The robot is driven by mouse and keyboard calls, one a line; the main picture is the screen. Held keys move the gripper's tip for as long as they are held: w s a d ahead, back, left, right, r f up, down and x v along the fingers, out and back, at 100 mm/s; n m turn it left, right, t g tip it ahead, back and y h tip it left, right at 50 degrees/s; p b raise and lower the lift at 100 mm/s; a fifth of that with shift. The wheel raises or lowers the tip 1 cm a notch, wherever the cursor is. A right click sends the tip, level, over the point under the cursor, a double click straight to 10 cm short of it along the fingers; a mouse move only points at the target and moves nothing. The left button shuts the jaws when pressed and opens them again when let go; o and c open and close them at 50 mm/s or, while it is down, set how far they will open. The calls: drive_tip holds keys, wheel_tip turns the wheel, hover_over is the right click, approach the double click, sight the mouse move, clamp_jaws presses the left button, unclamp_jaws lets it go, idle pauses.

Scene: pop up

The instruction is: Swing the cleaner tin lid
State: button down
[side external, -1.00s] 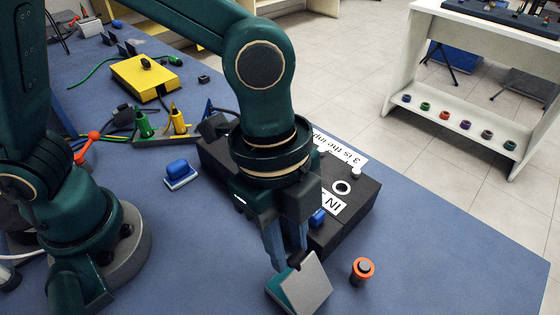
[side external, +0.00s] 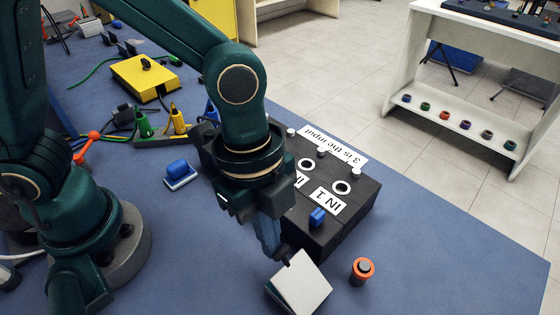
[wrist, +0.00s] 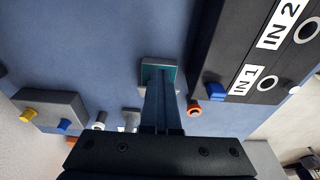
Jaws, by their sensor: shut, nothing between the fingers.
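The cleaner tin (side external: 283,298) is a small box at the front of the blue table, with a pale grey lid panel (side external: 304,284) and a thin teal strip along its lower left side. In the wrist view the tin (wrist: 158,73) shows as a teal square with a grey border. How far the lid stands open I cannot tell exactly. My gripper (side external: 281,254) is shut and empty, with its fingertips at the upper left edge of the lid panel; contact is unclear. In the wrist view its fingers (wrist: 161,92) overlap the tin's near edge.
A black box (side external: 345,225) with IN labels and a blue knob (side external: 317,217) stands close behind the tin. An orange and grey cylinder (side external: 362,270) stands to its right. A blue block on a white base (side external: 179,174) lies left. The table at front right is clear.

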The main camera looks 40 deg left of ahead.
drive_tip(key=shift+a+f, duration=0.35)
drive_tip(key=shift+f, duration=0.2)
drive_tip(key=shift+a+f, duration=0.35)
drive_tip(key=shift+f, duration=0.2)
drive_tip(key=c, duration=1.1)
unclamp_jaws()
